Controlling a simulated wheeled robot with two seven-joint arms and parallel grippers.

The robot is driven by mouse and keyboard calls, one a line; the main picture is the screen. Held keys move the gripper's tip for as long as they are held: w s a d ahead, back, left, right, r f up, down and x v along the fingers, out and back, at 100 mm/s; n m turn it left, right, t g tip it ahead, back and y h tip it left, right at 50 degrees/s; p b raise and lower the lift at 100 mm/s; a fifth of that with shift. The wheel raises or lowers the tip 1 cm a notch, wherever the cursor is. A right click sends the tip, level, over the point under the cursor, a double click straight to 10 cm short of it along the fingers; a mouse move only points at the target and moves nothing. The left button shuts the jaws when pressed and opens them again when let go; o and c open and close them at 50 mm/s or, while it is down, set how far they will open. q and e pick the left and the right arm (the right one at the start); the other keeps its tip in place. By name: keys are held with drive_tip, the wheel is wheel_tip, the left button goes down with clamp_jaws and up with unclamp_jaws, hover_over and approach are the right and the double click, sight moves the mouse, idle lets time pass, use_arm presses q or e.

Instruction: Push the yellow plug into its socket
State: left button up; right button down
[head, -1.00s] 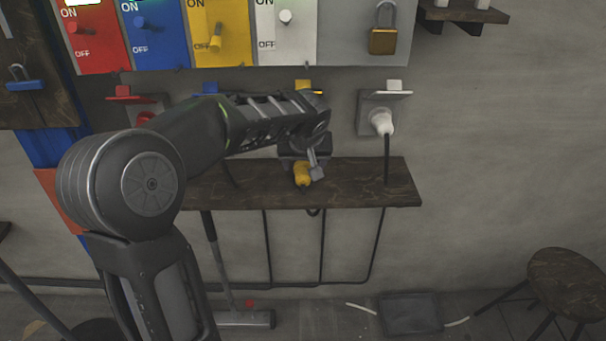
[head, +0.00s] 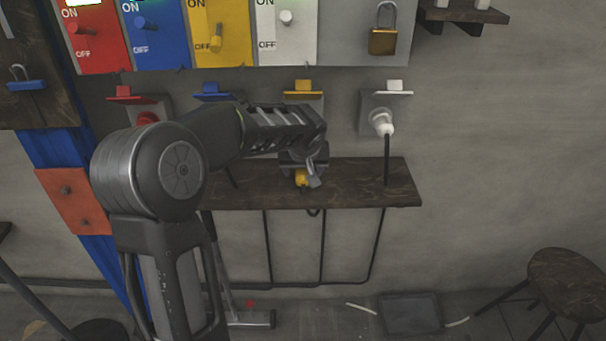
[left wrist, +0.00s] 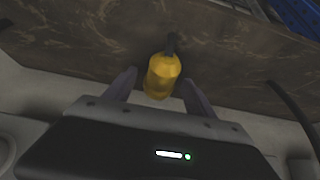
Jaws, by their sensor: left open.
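The yellow plug (head: 301,178) is at the wooden shelf in the head view, partly hidden by my left gripper (head: 308,176). In the left wrist view the yellow plug (left wrist: 162,76) lies between the two open fingers of my left gripper (left wrist: 160,88), with a dark cord at its far end. I see a gap beside the plug, so the fingers are not shut on it. The yellow socket's flap (head: 303,90) shows on the wall above; the socket below it is mostly hidden by my left arm. My right gripper is not in view.
A white plug (head: 381,122) sits in the white socket on the right, its cord running down to the shelf (head: 390,180). A red plug (head: 147,118) is at the red socket on the left. The switch panel (head: 345,35) hangs above. A stool (head: 563,275) stands lower right.

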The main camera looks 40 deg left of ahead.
use_arm(q)
drive_tip(key=shift+c, duration=0.3)
drive_tip(key=c, duration=1.3)
drive_tip(key=shift+r, duration=0.15)
drive_tip(key=shift+r, duration=0.5)
wheel_tip(320, 180, up, 2)
drive_tip(key=shift+r, duration=0.1)
drive_tip(key=s+d+b, duration=0.2)
drive_tip(key=s+d, duration=0.9)
drive_tip(key=s, duration=0.3)
drive_tip(key=shift+s, duration=0.2)
drive_tip(key=shift+w, duration=0.1)
